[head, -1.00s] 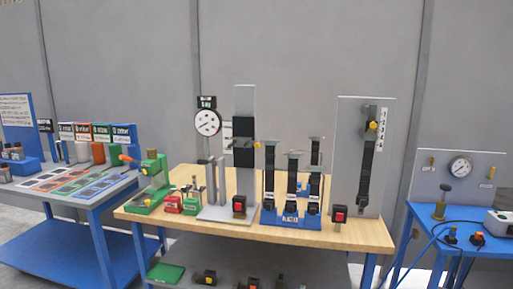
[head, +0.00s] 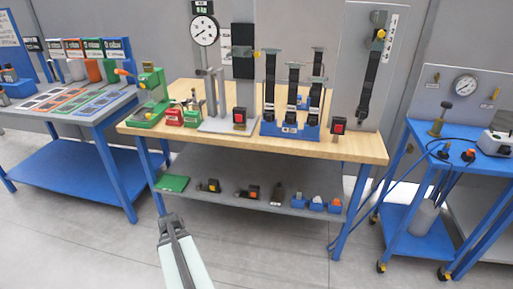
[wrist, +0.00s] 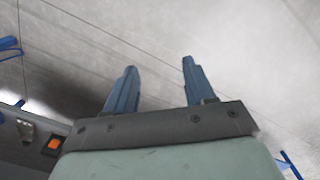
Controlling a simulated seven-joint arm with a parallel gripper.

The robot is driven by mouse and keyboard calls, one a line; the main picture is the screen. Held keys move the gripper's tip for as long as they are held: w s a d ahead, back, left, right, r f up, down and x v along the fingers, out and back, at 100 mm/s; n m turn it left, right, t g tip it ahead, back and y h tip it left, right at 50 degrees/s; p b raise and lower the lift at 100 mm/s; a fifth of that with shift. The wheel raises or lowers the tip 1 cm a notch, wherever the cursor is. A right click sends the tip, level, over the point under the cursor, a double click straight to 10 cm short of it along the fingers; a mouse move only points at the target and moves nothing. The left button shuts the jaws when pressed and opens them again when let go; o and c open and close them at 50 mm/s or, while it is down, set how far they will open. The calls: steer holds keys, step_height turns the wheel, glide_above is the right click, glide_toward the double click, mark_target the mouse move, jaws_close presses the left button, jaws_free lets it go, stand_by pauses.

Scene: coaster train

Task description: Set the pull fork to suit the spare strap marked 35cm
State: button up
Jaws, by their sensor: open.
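Several black straps (head: 291,88) hang on upright posts in a blue rack (head: 290,130) on the wooden bench. Any 35cm mark is too small to read. A grey panel (head: 350,60) at the right carries a dark fitting with a yellow knob (head: 380,34), a strip of marks and a hanging strap (head: 367,90). I cannot tell which part is the pull fork. My gripper (wrist: 159,65) is open and empty, low in front of the bench (head: 350,147).
Red-buttoned boxes (head: 338,125) stand near the bench front. A dial (head: 204,30) stands behind. The lower shelf (head: 230,196) holds small parts. A card table (head: 60,105) stands left, a blue gauge cart (head: 420,140) right. The floor in front is clear.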

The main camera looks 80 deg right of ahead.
steer(key=s+d+r+m+t+h, duration=0.1)
steer(key=s+d+r+m+h, duration=0.15)
steer(key=d+r, duration=0.55)
steer(key=s+d+r+m+h, duration=0.1)
steer(key=s+d+r, duration=0.4)
steer(key=d, duration=0.5)
steer(key=m+t+h, duration=0.2)
steer(key=m+h, duration=1.3)
glide_toward(257, 55)
steer(key=d, duration=0.3)
steer(key=w+d, duration=0.1)
steer(key=d, duration=0.6)
steer(key=shift+w+d, duration=0.25)
steer(key=shift+w, duration=0.15)
steer(key=shift+c, duration=0.2)
jaws_close()
